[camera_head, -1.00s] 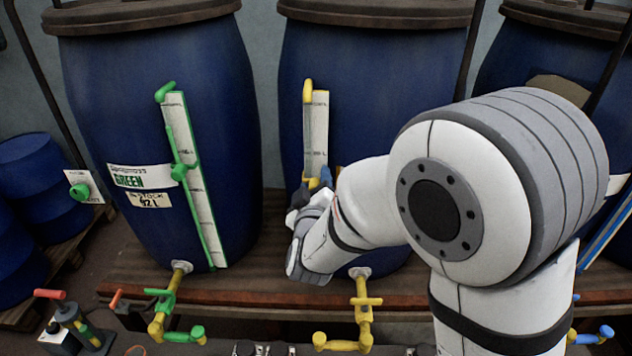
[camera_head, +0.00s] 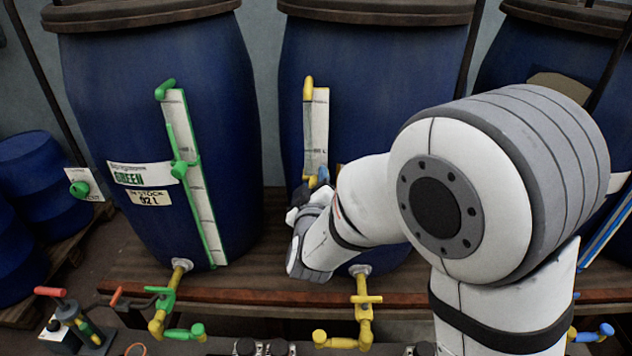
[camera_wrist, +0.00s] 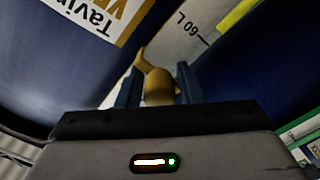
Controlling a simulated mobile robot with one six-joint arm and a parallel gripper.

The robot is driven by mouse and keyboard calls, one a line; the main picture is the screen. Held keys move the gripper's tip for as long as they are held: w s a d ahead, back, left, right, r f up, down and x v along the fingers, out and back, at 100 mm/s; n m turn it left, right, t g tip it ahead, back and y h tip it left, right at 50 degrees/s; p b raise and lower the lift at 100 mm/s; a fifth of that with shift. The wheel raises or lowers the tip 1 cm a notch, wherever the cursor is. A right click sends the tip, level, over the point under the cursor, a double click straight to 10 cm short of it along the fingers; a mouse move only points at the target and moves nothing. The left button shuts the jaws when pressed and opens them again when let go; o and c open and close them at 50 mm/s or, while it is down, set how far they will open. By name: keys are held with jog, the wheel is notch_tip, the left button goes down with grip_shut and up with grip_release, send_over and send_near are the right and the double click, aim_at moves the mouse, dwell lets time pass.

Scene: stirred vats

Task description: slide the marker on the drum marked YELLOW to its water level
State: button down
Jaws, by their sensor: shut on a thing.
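The YELLOW drum is the middle blue drum (camera_head: 375,100); part of its label (camera_wrist: 122,14) shows in the wrist view. A white scale (camera_head: 319,125) with a yellow-topped tube (camera_head: 308,92) runs down its front. My gripper (camera_head: 317,179) is at the scale's lower visible part, shut on the yellow marker (camera_wrist: 158,88). In the wrist view, my two blue fingers (camera_wrist: 158,86) stand either side of the marker's knob. A "60 L" mark (camera_wrist: 187,23) shows on the scale close beyond the marker. My gripper hides the lower scale, and I cannot make out the water level.
The GREEN drum (camera_head: 160,80) with its green marker (camera_head: 180,170) stands left. Another blue drum (camera_head: 510,65) is at the right, partly behind my arm. A yellow tap (camera_head: 363,300) sticks out below my gripper, in front of the wooden shelf (camera_head: 250,285).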

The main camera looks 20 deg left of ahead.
notch_tip(320, 180, down, 7)
jog(key=b, duration=0.7)
jog(key=shift+f, duration=0.15)
jog(key=c, duration=1.2)
grip_release()
jog(key=b+v, duration=0.1)
jog(key=v, duration=0.6)
jog(key=shift+s+d, duration=0.15)
jog(key=shift+s, duration=0.25)
